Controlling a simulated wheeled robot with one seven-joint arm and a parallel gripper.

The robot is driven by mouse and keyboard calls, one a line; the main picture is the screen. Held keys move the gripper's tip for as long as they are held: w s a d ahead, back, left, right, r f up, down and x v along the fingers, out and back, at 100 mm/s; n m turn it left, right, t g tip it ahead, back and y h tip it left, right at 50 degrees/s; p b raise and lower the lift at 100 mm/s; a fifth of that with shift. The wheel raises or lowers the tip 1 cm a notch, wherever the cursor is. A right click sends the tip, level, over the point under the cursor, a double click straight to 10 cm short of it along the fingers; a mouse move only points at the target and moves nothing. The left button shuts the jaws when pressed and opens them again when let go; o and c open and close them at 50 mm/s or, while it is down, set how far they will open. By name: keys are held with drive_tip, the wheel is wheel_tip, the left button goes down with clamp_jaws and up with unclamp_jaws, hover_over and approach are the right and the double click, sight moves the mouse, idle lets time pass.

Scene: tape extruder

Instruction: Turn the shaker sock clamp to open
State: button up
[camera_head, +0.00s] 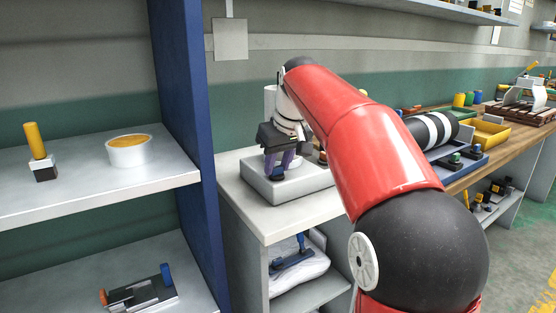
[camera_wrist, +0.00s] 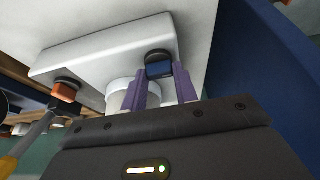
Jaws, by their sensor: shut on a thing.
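My gripper (camera_head: 279,166) reaches down over a pale grey boxy unit (camera_head: 315,180) on the white bench. In the wrist view, its two purple fingers (camera_wrist: 160,72) stand on either side of a dark blue and black knob (camera_wrist: 159,66) and are shut on it. The knob sits at the pale unit (camera_wrist: 95,52), beside a white cylinder (camera_wrist: 120,90). I take this knob for the sock clamp's handle; its turn angle cannot be told. In the head view, the fingers and gripper body hide most of it.
An orange-topped black part (camera_wrist: 66,89) stands left of the fingers in the wrist view. A blue shelf upright (camera_head: 187,120) rises close left of the bench. A blue tray (camera_head: 470,160) and yellow bin (camera_head: 488,136) lie right, behind my arm. Some white bench top (camera_head: 245,205) is bare.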

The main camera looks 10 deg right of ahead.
idle(0.3)
drive_tip(key=o, duration=1)
drive_tip(key=p+v, duration=0.1)
drive_tip(key=v, duration=0.7)
drive_tip(key=s+f+m, duration=0.1)
drive_tip(key=s+f, duration=0.6)
drive_tip(key=s, duration=0.1)
drive_tip(key=s+f+m+t+h, duration=0.1)
drive_tip(key=s+f, duration=0.7)
drive_tip(key=s, duration=0.1)
drive_tip(key=s+a+f+m, duration=0.1)
drive_tip(key=s+f, duration=0.6)
drive_tip(key=s, duration=0.2)
drive_tip(key=shift+s+f+m, duration=0.25)
drive_tip(key=shift+f+m, duration=0.05)
